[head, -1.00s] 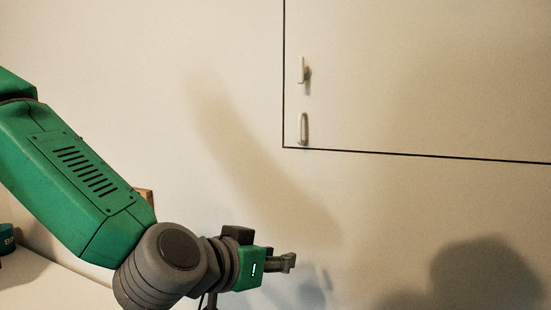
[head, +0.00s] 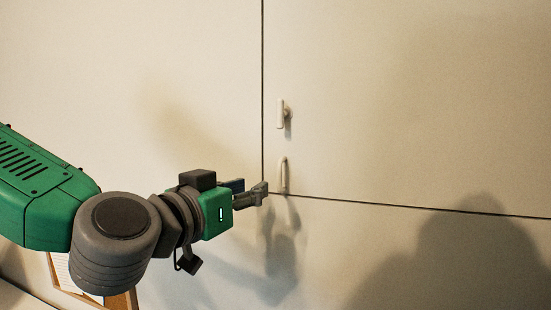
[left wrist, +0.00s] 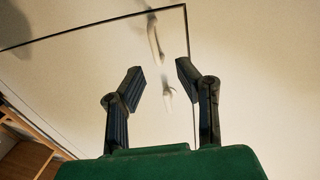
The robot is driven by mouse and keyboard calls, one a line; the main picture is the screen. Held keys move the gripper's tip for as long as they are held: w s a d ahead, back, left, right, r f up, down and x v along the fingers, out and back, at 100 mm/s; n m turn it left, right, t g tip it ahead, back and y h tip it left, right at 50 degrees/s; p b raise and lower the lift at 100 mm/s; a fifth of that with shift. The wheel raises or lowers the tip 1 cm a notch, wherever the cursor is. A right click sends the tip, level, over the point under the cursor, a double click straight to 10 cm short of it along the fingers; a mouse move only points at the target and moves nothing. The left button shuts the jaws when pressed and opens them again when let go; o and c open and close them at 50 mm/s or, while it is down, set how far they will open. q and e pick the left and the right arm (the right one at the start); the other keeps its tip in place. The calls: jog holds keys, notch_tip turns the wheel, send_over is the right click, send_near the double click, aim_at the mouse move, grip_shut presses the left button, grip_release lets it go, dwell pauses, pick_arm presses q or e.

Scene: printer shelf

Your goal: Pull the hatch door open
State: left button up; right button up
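The hatch door (head: 400,110) is a flat cream panel outlined by thin dark seams, and it lies flush with the wall. Near its lower left corner are two pale parts, an upper latch-like knob (head: 282,114) and a lower bar handle (head: 284,176). My left gripper (head: 262,193) is just left of the lower handle, near the corner of the seams. In the left wrist view its fingers (left wrist: 160,75) are spread apart with nothing between them. The lower handle (left wrist: 155,40) and the knob (left wrist: 167,94) show beyond the fingertips. My right gripper is not in view.
A wooden-framed item (head: 110,299) stands at the lower left below my arm. In the left wrist view, wooden shelving (left wrist: 28,150) shows at the lower left. The wall (head: 130,60) around the door is bare, with shadows.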

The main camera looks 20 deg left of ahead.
aim_at(279, 178)
pick_arm(q)
jog(key=x, duration=0.4)
jog(key=d+p+x, duration=0.1)
jog(key=x, duration=0.3)
jog(key=shift+s+d, duration=0.1)
jog(key=shift+s, duration=0.05)
jog(key=shift+w, duration=0.5)
jog(key=shift+a, duration=0.3)
jog(key=shift+w, duration=0.1)
grip_shut()
jog(key=shift+d, duration=0.3)
